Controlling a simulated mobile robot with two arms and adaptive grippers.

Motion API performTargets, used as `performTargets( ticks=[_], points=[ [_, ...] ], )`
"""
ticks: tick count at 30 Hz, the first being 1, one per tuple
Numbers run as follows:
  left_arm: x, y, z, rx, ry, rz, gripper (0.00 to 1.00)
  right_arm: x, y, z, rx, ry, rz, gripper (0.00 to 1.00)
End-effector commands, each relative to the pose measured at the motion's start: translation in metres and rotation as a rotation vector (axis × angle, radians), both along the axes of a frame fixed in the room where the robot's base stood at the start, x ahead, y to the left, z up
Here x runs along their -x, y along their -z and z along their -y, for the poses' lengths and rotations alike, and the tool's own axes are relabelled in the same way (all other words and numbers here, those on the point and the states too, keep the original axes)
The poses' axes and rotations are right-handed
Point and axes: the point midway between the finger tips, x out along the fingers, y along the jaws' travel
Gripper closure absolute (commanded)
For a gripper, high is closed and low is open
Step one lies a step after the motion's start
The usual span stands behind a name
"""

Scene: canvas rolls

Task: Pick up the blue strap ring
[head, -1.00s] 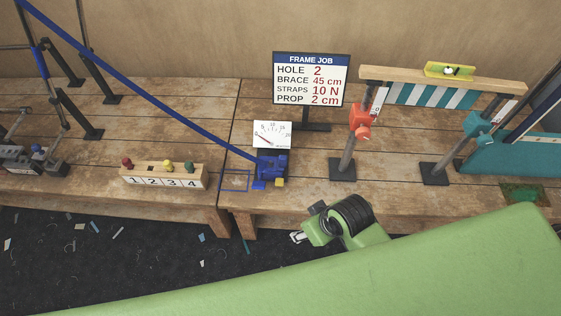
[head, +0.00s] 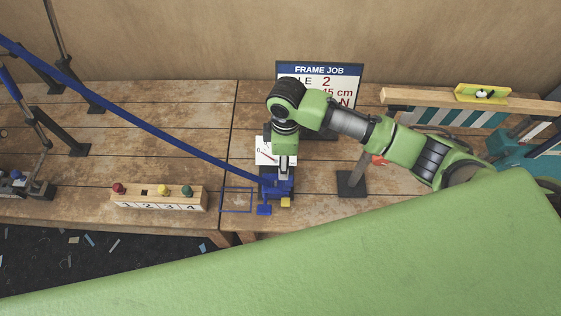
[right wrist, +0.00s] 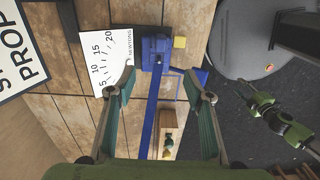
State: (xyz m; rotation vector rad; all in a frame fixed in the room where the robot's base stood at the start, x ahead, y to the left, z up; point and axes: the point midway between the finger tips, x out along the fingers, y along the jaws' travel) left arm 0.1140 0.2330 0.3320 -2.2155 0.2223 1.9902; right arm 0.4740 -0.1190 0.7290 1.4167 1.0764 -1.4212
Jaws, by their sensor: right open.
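A blue strap (head: 140,115) runs from the upper left down to a blue strap device (head: 283,188) at the front edge of the bench. The device has a yellow tab and a blue handle (head: 264,209). I cannot make out a separate ring. My right gripper (head: 283,172) points down just above the device and hides part of it. In the right wrist view, my right gripper (right wrist: 161,96) is open and empty. Its fingers lie either side of the strap (right wrist: 150,115), with the blue device (right wrist: 155,50) beyond the fingertips.
A white dial gauge (head: 268,153) stands behind the device. The job sign (head: 347,72) is partly hidden by my right arm. A numbered block with pegs (head: 158,198) is to the left. A dark post base (head: 351,183) stands to the right. A blue outlined square (head: 236,200) is bare.

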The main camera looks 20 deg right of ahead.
Motion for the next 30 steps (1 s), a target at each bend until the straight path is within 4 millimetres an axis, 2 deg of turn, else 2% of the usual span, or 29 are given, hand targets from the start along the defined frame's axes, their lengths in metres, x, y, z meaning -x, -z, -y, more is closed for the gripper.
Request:
performTargets(
  ticks=[3,5,12,15,17,24,30],
  points=[
    [-0.017,-0.001,0.000,0.001,0.000,0.021,0.60,-0.002,0.003,0.005,0.012,-0.005,-0.006,0.53],
    [-0.013,0.000,0.000,0.001,0.000,0.017,0.60,-0.002,0.010,0.005,0.013,-0.005,-0.009,0.53],
    [0.044,0.005,-0.004,-0.006,0.000,-0.061,0.60,-0.001,0.056,0.005,0.012,-0.004,-0.008,0.53],
    [0.051,0.007,-0.005,-0.008,0.001,-0.070,0.60,-0.001,0.072,0.005,0.011,-0.003,-0.005,0.53],
    [0.048,0.007,-0.005,-0.007,0.001,-0.066,0.60,-0.001,0.079,0.004,0.011,-0.004,-0.005,0.53],
    [0.008,0.004,-0.002,-0.002,0.001,-0.010,0.60,0.002,0.096,0.007,0.012,-0.005,-0.006,0.53],
    [0.008,0.004,-0.002,-0.002,0.001,-0.010,0.60,0.005,0.127,0.010,0.011,-0.004,-0.004,0.53]
  ],
)
